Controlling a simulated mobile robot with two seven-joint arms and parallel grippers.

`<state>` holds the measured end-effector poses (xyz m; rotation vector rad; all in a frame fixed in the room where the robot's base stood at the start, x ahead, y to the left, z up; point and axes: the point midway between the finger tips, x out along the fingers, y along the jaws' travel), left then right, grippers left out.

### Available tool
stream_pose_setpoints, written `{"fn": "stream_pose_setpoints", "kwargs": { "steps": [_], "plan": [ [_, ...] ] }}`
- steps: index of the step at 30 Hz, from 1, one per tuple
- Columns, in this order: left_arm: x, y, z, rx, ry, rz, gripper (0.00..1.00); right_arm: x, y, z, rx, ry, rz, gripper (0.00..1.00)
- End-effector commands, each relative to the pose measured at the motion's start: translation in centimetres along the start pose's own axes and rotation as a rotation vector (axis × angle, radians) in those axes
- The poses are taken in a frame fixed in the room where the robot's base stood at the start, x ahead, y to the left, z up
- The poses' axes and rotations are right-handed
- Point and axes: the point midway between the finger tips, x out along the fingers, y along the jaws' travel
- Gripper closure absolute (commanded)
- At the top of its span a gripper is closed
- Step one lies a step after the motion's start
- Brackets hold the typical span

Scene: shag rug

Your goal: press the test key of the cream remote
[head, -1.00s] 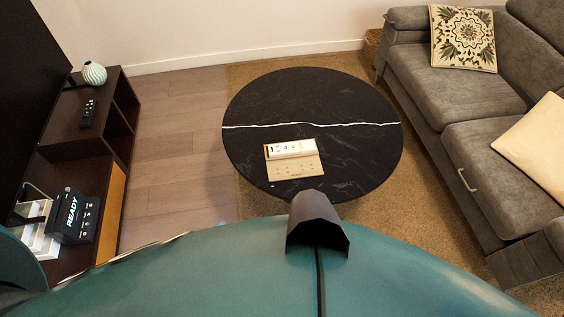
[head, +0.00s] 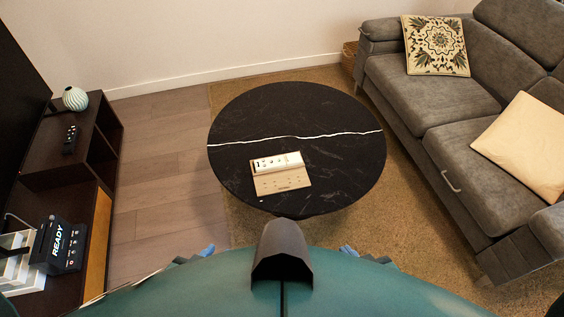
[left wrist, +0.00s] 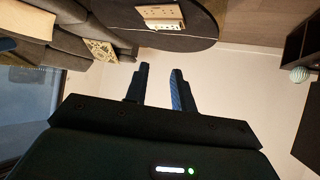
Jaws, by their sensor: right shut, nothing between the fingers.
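A pale cream keyed piece (head: 277,162), which looks like the cream remote, lies on the black round table (head: 330,175). It lies against a tan panel (head: 282,182) with small dark marks. The labels are too small to read, so I cannot tell the test key. In the left wrist view the pale piece and panel (left wrist: 160,12) show upside down at the top. My left gripper (head: 195,255) shows as blue tips at the near edge; in the left wrist view its fingers (left wrist: 160,72) are apart and empty. My right gripper (head: 365,254) shows only blue parts, shut. Both are short of the table.
A dark cabinet on the left holds a black remote (head: 70,139), a striped vase (head: 75,98) and a black box reading READY (head: 62,246). A grey sofa (head: 430,100) stands right. Wooden floor (head: 160,150) is clear between cabinet and table.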

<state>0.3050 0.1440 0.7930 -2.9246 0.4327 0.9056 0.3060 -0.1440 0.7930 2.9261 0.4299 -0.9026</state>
Motion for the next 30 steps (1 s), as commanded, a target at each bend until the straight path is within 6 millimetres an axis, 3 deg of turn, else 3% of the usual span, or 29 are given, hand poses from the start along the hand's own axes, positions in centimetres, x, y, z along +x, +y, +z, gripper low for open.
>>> {"fn": "stream_pose_setpoints", "kwargs": {
  "steps": [9, 30],
  "plan": [
    [-0.20, 0.10, 0.41, -0.003, -0.009, 0.001, 1.00, -0.26, -0.15, 0.53, 0.003, -0.011, -0.002, 1.00],
    [-0.08, 0.06, 0.14, -0.003, -0.003, 0.000, 1.00, -0.11, -0.15, 0.17, 0.001, -0.004, -0.003, 1.00]
  ]
}}
